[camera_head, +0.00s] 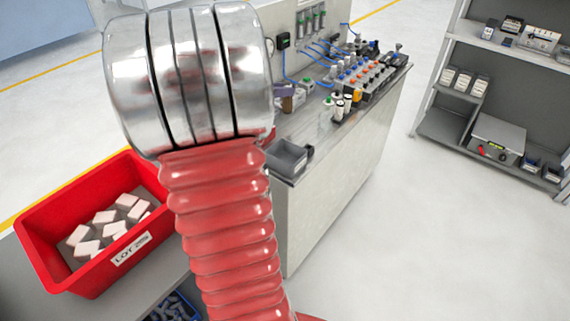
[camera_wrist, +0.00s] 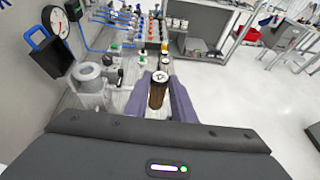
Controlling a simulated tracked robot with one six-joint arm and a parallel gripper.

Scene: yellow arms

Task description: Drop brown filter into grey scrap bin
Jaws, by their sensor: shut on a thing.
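The brown filter (camera_wrist: 157,96) is a dark brown cylinder with a pale marked top. In the wrist view it stands upright between the two purple-grey fingers of my gripper (camera_wrist: 160,84), which is shut on it. In the head view my gripper (camera_head: 287,92) shows only in part, just right of my red arm, over the bench. The grey scrap bin (camera_head: 287,158) is a small open tray at the bench's near corner, nearer the camera than the gripper. Its left side is partly hidden by my arm. I cannot make it out in the wrist view.
Several bottles and white-and-black cylinders (camera_head: 341,104) stand on the bench beyond the gripper, near a manifold with coloured knobs (camera_head: 370,76). A grey pump-like fitting (camera_wrist: 92,86) stands left of the gripper. A red bin (camera_head: 58,255) holds pale blocks.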

